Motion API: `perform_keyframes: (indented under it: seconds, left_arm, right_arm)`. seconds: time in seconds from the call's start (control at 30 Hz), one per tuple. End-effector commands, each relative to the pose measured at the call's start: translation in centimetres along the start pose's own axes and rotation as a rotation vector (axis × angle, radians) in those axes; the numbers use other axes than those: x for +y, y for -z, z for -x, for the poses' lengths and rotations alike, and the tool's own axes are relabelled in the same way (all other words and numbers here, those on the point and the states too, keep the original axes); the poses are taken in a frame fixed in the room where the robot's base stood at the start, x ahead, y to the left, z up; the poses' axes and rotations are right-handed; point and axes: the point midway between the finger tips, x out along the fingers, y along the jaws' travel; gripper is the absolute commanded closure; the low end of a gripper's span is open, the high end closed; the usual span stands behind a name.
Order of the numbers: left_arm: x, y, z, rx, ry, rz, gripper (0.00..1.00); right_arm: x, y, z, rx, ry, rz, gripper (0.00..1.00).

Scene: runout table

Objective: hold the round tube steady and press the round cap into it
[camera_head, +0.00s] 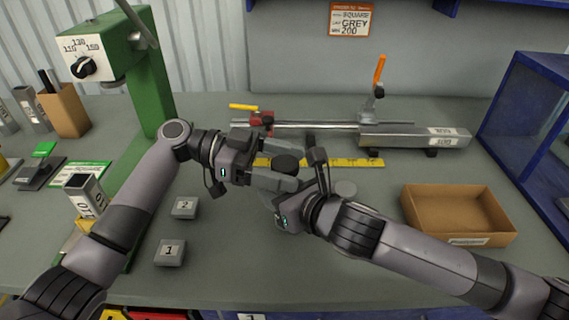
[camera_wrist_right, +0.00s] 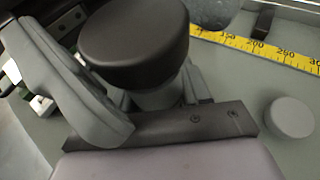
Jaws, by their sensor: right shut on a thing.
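The round cap (camera_head: 286,162) is dark and sits level at the top of the round tube; it looms large in the right wrist view (camera_wrist_right: 133,45). Under it, a short grey stretch of the tube (camera_wrist_right: 160,98) shows in the right wrist view. My right gripper (camera_head: 308,180) is shut on the tube below the cap, its fingers mostly hidden. My left gripper (camera_head: 280,170) comes in from the left with its fingers apart, one on the near side of the cap. Its far finger is partly hidden. How deep the cap sits cannot be told.
A grey disc (camera_head: 345,188) lies on the table right of the grippers. A yellow rule (camera_head: 345,162) and a clamp rail with a square tube (camera_head: 415,136) lie behind. An open cardboard box (camera_head: 458,212) stands right. Blocks numbered 1 (camera_head: 170,252) and 2 (camera_head: 185,207) stand left.

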Motion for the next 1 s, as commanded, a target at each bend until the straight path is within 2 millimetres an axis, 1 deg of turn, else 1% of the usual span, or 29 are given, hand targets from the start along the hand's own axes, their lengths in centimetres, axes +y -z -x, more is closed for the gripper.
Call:
perform_keyframes:
  seconds: [0.03,0.23,0.3,0.37,0.6,0.7,0.83,1.0]
  left_arm:
    - [0.5,-0.6,-0.4,-0.01,-0.02,0.006,0.17]
    - [0.6,-0.7,-0.4,-0.011,-0.022,0.007,0.17]
    - [0.5,-0.7,-0.1,-0.012,-0.021,0.008,0.17]
    - [0.5,-0.8,0.5,-0.012,-0.018,0.008,0.17]
    - [0.2,-0.5,4.7,-0.008,-0.007,0.006,0.17]
    - [0.2,-0.3,6.2,-0.005,-0.005,0.004,0.17]
    - [0.1,-0.1,7.2,-0.002,-0.003,0.001,0.17]
    - [0.1,0.0,7.5,-0.001,-0.003,0.0,0.17]
  right_arm:
    - [-0.5,-0.1,-0.1,0.0,0.011,-0.004,0.86]
    - [-0.6,-0.1,-0.1,-0.001,0.014,-0.005,0.86]
    - [-0.7,-0.1,-0.1,-0.001,0.015,-0.005,0.86]
    - [-0.7,-0.2,-0.1,-0.001,0.016,-0.005,0.86]
    - [-0.6,-0.1,-0.1,-0.002,0.013,-0.004,0.86]
    - [-0.5,-0.1,-0.1,-0.001,0.011,-0.003,0.86]
    - [-0.4,-0.1,-0.1,-0.001,0.009,-0.003,0.86]
    - [-0.3,-0.1,-0.1,-0.001,0.007,-0.002,0.86]
